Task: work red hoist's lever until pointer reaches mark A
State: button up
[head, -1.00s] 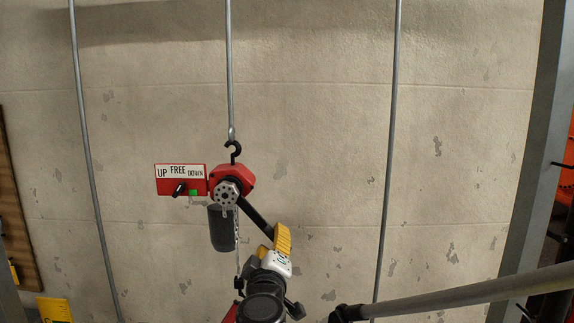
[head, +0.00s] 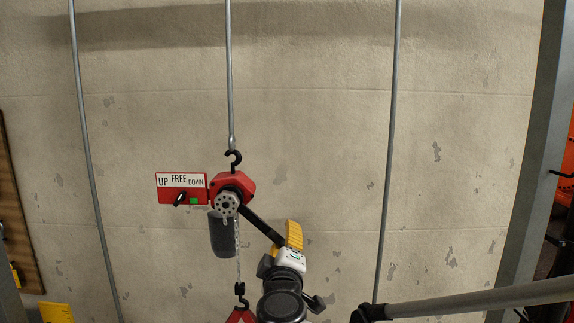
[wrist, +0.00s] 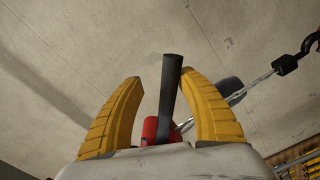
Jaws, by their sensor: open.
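The red hoist (head: 234,186) hangs from a black hook on a grey rod, centre left in the head view. Its black lever (head: 262,227) slopes down to the right. My gripper (head: 294,236) is at the lever's outer end. The pointer and mark A cannot be made out.
A red selector plate (head: 168,195) reads UP, FREE, DOWN, with a black knob and a green square; which setting it has is unclear. A chain (head: 237,250) runs down to a hook holding something red (head: 240,316). A yellow plate (head: 56,312) is cut off lower left.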

jog(key=shift+n, duration=0.7)
jog(key=shift+d+r+p, duration=0.55)
jog(key=shift+r+p, duration=0.2)
jog(key=shift+r, duration=0.15)
jog(key=shift+d+r+p, duration=0.55)
jog(key=shift+r+p, duration=0.2)
jog(key=shift+r, duration=0.1)
jog(key=r+p, duration=0.1)
jog(key=r, duration=0.1)
jog(key=d+r+n+p, duration=0.1)
jog(key=p, duration=0.1)
jog(key=shift+r+n, duration=0.3)
jog(key=shift+r, duration=0.05)
jog(key=shift+n, duration=0.7)
notch_tip(320, 180, up, 4)
jog(key=p, duration=0.3)
jog(key=shift+d, duration=0.1)
